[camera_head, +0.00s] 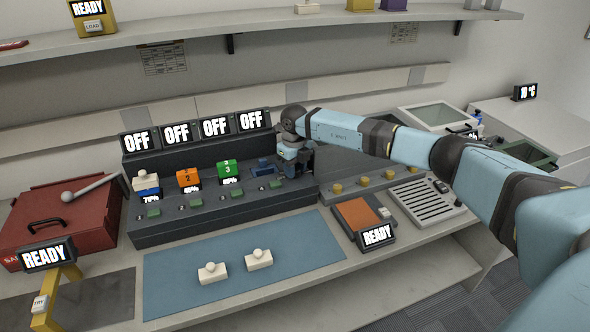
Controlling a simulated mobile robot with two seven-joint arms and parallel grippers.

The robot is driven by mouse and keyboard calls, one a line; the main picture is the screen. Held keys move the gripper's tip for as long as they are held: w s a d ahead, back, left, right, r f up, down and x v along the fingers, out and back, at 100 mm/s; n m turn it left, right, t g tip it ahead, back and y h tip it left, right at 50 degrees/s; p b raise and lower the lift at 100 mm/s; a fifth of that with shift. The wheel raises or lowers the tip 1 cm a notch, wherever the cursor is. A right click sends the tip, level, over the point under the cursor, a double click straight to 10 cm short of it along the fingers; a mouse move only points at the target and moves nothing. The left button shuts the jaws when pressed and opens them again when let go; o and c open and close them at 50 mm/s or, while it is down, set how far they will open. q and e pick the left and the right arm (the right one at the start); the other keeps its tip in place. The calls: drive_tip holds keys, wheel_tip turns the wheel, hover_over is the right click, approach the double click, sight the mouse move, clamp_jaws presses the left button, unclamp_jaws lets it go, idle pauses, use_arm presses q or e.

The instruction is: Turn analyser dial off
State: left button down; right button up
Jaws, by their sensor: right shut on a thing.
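A long dark console (222,214) stands on the bench, with several displays reading OFF (177,133) along its top. My right gripper (290,170) is at the right end of this console, pointing down. It is shut on a small part there, which the gripper hides. I cannot tell whether this part is the analyser dial, and no dial setting can be read. A blue slot (262,166) beside the gripper looks empty. My left gripper is not in view.
Blue, orange (189,179) and green (227,170) units sit in the console. A blue mat (200,295) with two white pieces lies in front. A red toolbox (60,225) is at left. An orange-topped device (358,215) reading READY and a slotted grey panel (425,203) are at right.

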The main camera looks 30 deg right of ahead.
drive_tip(key=shift+n, duration=0.6)
drive_tip(key=o, duration=0.9)
wheel_tip(320, 180, up, 14)
idle(0.6)
